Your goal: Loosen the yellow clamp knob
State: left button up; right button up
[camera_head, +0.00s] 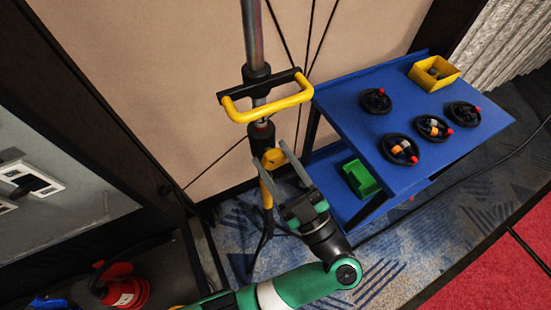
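The yellow clamp knob (273,158) sits low on the upright metal pole, below a black and red collar (262,130). My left gripper (270,153) reaches up from below with two grey fingers spread apart. The knob lies between the fingertips in the picture; I cannot tell whether they touch it. The pole (253,35) carries a yellow handle (268,103) on a black bracket above the knob. My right gripper is not in view.
A blue cart (345,100) stands close on the right, holding several round black dishes and a yellow bin (433,72). A green bin (361,178) is on its lower shelf. Dark cables run behind the pole. A red object (123,290) sits at lower left.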

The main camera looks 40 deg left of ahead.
pick_arm(q)
jog(key=o, duration=0.4)
jog(key=shift+d, duration=0.1)
jog(key=b+v, duration=0.1)
jog(key=v, duration=1)
jog(key=shift+s+d+f, duration=0.15)
jog(key=shift+s, duration=0.05)
